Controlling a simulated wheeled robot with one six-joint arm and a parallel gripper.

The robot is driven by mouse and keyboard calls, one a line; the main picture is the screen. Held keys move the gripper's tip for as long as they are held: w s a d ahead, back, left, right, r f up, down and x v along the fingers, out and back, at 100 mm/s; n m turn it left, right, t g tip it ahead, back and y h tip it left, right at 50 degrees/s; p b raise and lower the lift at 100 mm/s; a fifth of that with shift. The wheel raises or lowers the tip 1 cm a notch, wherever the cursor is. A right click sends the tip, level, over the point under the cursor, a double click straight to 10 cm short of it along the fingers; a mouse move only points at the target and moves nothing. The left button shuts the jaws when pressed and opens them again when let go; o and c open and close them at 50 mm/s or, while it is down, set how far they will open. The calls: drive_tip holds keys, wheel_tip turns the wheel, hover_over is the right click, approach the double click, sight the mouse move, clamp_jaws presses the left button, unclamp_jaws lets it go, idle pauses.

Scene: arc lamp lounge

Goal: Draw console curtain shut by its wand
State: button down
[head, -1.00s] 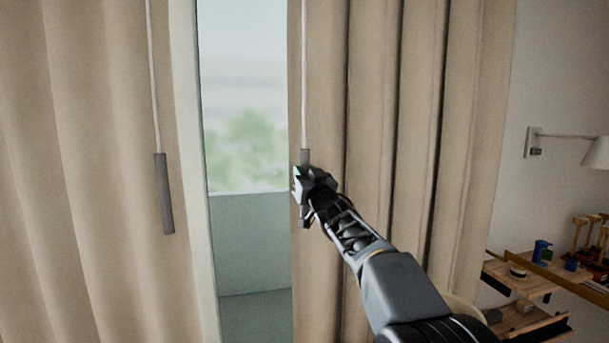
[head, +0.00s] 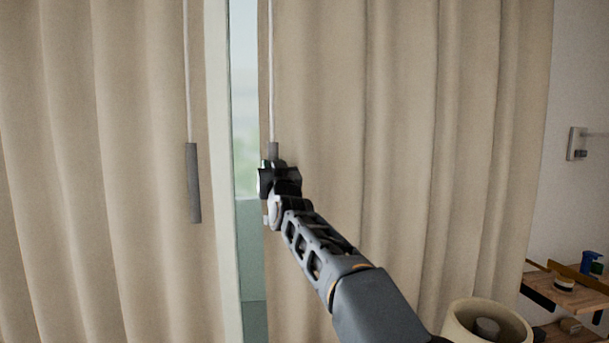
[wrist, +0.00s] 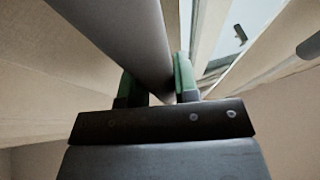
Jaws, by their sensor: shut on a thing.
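The right-hand curtain (head: 400,130), beige and pleated, hangs with its free edge just right of a narrow strip of window (head: 245,120). Its wand has a white upper rod and a grey handle (head: 273,150) near that edge. My gripper (head: 270,182) is shut on this handle, and hides most of it. In the wrist view the grey handle (wrist: 125,40) passes between the green-lined fingers (wrist: 158,85). The left-hand curtain (head: 90,150) hangs left of the pale window frame (head: 219,150). Its own grey wand handle (head: 193,183) hangs free.
At the lower right are a wooden shelf (head: 572,297) with small items on it and a cream round container (head: 487,322). A wall fitting (head: 577,143) is above the shelf. The space left of my gripper is open in front of the window strip.

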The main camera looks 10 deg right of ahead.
drive_tip(key=a+p, duration=0.9)
drive_tip(key=a, duration=0.4)
drive_tip(key=shift+a, duration=0.4)
drive_tip(key=shift+s+r, duration=0.1)
drive_tip(key=shift+r, duration=0.05)
drive_tip(key=c, duration=0.9)
unclamp_jaws()
drive_tip(key=shift+a, duration=0.25)
drive_tip(key=shift+o, duration=0.2)
drive_tip(key=shift+d, duration=0.15)
drive_tip(key=b+v, duration=0.6)
drive_tip(key=v, duration=0.7)
drive_tip(key=shift+s, duration=0.35)
